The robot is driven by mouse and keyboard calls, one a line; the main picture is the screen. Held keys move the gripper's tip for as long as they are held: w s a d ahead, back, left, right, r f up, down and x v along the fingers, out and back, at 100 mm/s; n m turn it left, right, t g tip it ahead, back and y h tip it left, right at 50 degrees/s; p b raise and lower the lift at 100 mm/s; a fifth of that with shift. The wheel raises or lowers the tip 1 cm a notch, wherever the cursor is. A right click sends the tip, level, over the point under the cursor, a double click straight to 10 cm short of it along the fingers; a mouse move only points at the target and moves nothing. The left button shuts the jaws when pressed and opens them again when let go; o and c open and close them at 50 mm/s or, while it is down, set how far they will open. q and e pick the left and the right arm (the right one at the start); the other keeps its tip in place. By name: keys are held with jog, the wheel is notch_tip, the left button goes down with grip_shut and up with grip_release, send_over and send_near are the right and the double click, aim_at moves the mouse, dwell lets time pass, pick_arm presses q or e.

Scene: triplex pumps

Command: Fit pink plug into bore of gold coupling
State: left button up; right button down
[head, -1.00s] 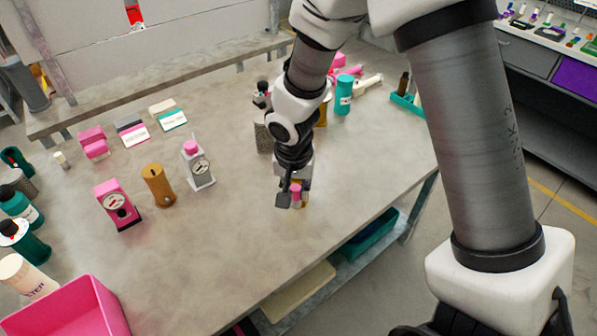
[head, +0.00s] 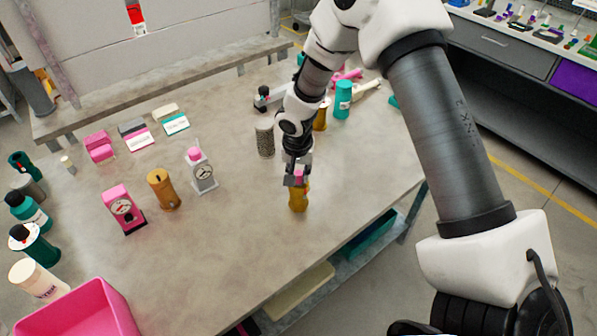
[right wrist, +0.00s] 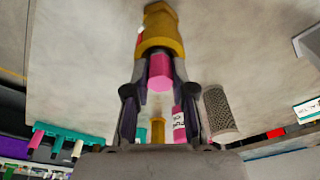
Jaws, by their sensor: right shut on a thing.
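The gold coupling (head: 298,199) stands upright on the grey table, right of the middle. My right gripper (head: 297,174) is directly above it, pointing down. It is shut on the pink plug (head: 298,177), which shows as a small pink patch between the fingers. In the right wrist view the pink plug (right wrist: 160,71) sits between the two fingertips, with its flat end toward the camera. The gold coupling (right wrist: 160,32) lies straight beyond it, in line. The plug's far end and the bore are hidden, so I cannot tell how deep it sits. My left gripper is out of view.
A pink gauge (head: 123,209), a brown-gold cylinder (head: 163,189) and a grey gauge unit (head: 201,171) stand to the left. A mesh cylinder (head: 265,139) and a teal bottle (head: 343,99) stand behind. A pink bin (head: 82,308) is front left. The front middle of the table is clear.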

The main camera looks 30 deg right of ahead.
aim_at(297, 187)
jog(key=c, duration=1)
grip_release()
jog(key=shift+f, duration=0.15)
jog(key=shift+r, duration=0.55)
jog(key=r, duration=0.3)
jog(key=s+a+r+b, duration=0.1)
jog(key=r, duration=0.7)
jog(key=shift+s+a+b, duration=0.15)
jog(key=shift+s+b, duration=0.05)
jog(key=shift+b, duration=0.1)
